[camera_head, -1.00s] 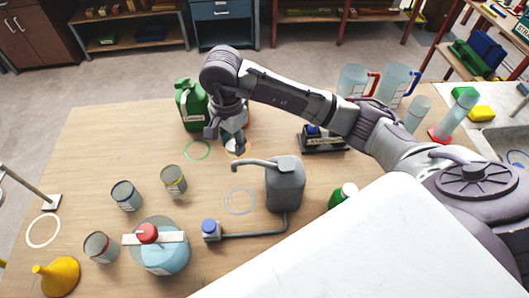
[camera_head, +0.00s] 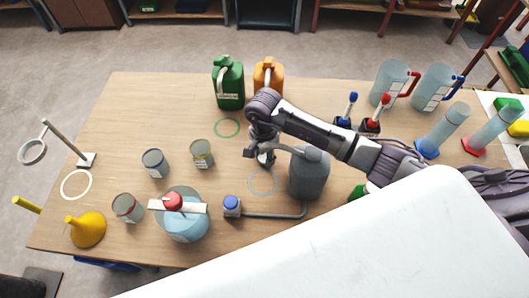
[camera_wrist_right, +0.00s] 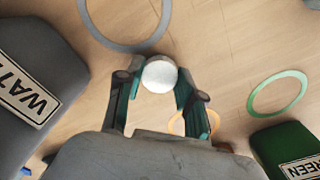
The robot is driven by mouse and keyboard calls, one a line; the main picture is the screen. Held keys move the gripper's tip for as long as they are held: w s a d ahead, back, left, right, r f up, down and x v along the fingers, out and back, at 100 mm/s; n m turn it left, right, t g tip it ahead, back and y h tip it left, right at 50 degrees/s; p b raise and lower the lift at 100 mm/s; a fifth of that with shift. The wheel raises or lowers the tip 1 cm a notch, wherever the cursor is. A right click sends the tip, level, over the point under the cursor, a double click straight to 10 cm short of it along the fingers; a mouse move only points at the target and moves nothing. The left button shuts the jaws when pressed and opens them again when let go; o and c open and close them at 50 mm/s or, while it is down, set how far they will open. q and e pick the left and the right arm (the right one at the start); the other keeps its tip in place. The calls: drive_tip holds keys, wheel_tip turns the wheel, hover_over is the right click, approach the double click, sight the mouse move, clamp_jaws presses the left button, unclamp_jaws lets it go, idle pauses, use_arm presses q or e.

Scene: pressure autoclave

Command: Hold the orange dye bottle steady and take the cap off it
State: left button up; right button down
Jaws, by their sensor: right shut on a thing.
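The orange dye bottle (camera_head: 269,76) stands upright at the back of the table, right of a green bottle (camera_head: 229,85). No gripper is seen on it, and its top is too small to read. My right gripper (camera_head: 265,158) is well in front of it, above the table by the grey ring. In the right wrist view its fingers are shut on a small round white thing that looks like a cap (camera_wrist_right: 159,75). My left gripper is not in view.
A grey can (camera_head: 310,172) labelled WATER stands right beside the right gripper. A grey ring (camera_head: 262,183) and a green ring (camera_head: 227,128) lie on the table. A large blue jar (camera_head: 186,226), several small tins and a yellow funnel (camera_head: 86,231) occupy the left front.

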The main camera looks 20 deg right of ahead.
drive_tip(key=shift+f, duration=0.25)
drive_tip(key=shift+f, duration=0.2)
drive_tip(key=c, duration=0.7)
unclamp_jaws()
drive_tip(key=shift+r, duration=0.2)
